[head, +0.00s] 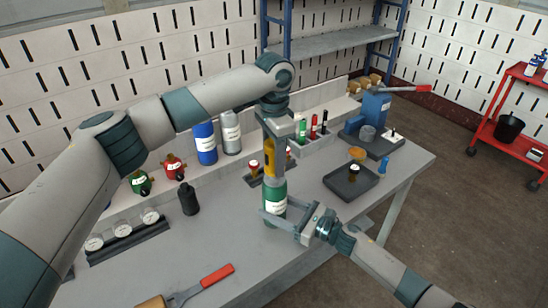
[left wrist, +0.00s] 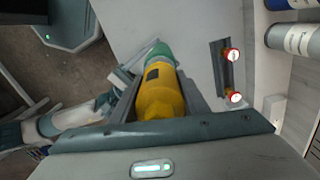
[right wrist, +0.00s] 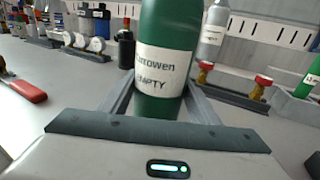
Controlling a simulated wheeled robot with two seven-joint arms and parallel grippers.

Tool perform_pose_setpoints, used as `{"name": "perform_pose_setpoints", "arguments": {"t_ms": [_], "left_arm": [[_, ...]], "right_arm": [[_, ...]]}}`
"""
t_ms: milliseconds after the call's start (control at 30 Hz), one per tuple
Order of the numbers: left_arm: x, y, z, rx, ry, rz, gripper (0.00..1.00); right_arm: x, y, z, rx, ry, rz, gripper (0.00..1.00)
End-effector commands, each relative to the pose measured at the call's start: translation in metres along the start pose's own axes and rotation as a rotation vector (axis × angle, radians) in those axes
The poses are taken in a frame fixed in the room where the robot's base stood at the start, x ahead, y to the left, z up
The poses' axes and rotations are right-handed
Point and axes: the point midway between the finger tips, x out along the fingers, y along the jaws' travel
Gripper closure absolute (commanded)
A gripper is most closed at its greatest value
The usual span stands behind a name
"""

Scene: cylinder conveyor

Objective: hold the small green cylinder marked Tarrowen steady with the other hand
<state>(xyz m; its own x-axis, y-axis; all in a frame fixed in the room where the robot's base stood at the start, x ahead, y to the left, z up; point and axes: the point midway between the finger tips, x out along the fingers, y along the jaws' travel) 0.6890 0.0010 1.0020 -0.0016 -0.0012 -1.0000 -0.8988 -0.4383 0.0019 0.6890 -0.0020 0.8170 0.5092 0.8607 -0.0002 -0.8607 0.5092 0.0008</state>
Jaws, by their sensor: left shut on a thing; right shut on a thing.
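The small green cylinder (head: 272,194) stands upright on the grey table. Its white label, readable in the right wrist view (right wrist: 166,45), ends in "rrowen" over "EMPTY". My right gripper (head: 286,212) is shut around its lower body from the right. My left gripper (head: 269,172) is above it, pointing down, shut on a yellow cap (left wrist: 160,92). The cap is in line with the green cylinder's top (left wrist: 160,53); whether it is seated there I cannot tell.
A black bottle (head: 188,199), a gauge rack (head: 128,241) and a red-handled tool (head: 216,276) lie to the left. Blue (head: 205,144) and grey (head: 230,132) cylinders stand behind. A dark tray (head: 350,182) is at right. Table between tool and cylinder is clear.

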Motion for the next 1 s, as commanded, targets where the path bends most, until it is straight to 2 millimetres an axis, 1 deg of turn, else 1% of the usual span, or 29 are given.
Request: {"name": "perform_pose_setpoints", "arguments": {"t_ms": [900, 933, 967, 1000], "left_arm": [[0.019, 0.000, 0.000, 0.000, 0.000, 0.000, 0.83], [0.019, 0.000, 0.000, 0.000, 0.000, 0.000, 0.64], [0.018, 0.000, 0.000, 0.000, 0.000, 0.000, 0.71], [0.018, 0.000, 0.000, 0.000, 0.000, 0.000, 0.81]], "right_arm": [[0.000, 0.000, 0.000, 0.000, 0.001, 0.000, 0.71], [0.000, 0.000, 0.000, 0.000, 0.001, 0.000, 0.71], [0.000, 0.000, 0.000, 0.000, 0.001, 0.000, 0.71], [0.000, 0.000, 0.000, 0.000, 0.001, 0.000, 0.71]]}}
